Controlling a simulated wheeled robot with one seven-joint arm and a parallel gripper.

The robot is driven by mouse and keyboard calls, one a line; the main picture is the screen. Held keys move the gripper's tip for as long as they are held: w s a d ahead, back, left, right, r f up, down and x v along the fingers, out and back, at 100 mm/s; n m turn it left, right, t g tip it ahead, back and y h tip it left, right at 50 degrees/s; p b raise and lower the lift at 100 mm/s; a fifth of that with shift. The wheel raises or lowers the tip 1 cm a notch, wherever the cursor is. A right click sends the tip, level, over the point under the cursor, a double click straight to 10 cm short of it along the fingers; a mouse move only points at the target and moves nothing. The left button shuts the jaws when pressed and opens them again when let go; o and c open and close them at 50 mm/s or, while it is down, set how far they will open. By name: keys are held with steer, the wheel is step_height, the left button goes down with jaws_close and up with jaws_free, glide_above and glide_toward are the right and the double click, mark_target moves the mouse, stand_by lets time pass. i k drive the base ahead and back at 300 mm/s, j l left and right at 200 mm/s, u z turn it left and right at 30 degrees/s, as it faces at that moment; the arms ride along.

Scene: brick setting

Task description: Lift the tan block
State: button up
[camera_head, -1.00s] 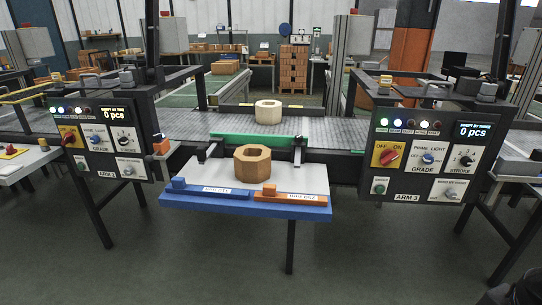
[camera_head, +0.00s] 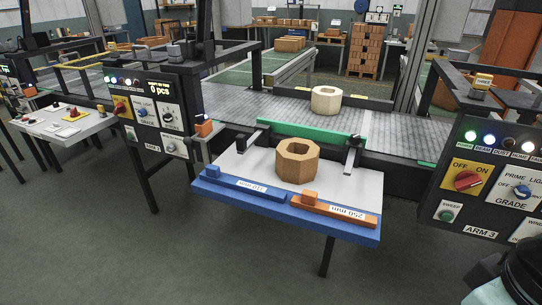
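A tan-brown octagonal block (camera_head: 297,162) with a hole through its top sits on the white top of a blue-edged shelf (camera_head: 353,193). A paler, cream-tan block (camera_head: 326,101) of similar shape, also with a hole, stands behind it on the grey conveyor (camera_head: 375,124). Both stand upright and apart from each other. I cannot tell which of the two is meant by the tan block. My gripper's fingers are not in view; a dark rounded part at the bottom right corner may be part of my arm.
A green bar (camera_head: 310,132) runs between the blocks along the shelf's back. A blue strip (camera_head: 238,187) and an orange strip (camera_head: 325,208) line its front. Control panels (camera_head: 153,110) (camera_head: 490,175) flank the shelf. The floor in front is clear.

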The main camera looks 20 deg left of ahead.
mark_target(297, 158)
steer(key=i+l+u, duration=0.15)
steer(key=u, duration=0.3)
steer(key=i+l+u, duration=0.25)
steer(key=u, duration=0.2)
steer(key=i+l+u, duration=0.2)
steer(key=l+u, duration=0.25)
steer(key=i+l+u, duration=0.15)
steer(key=u, duration=0.35)
steer(key=i+l+u, duration=0.1)
steer(key=l+u, duration=0.35)
steer(key=l, duration=0.2)
steer(key=l+u, duration=0.4)
steer(key=l, duration=0.2)
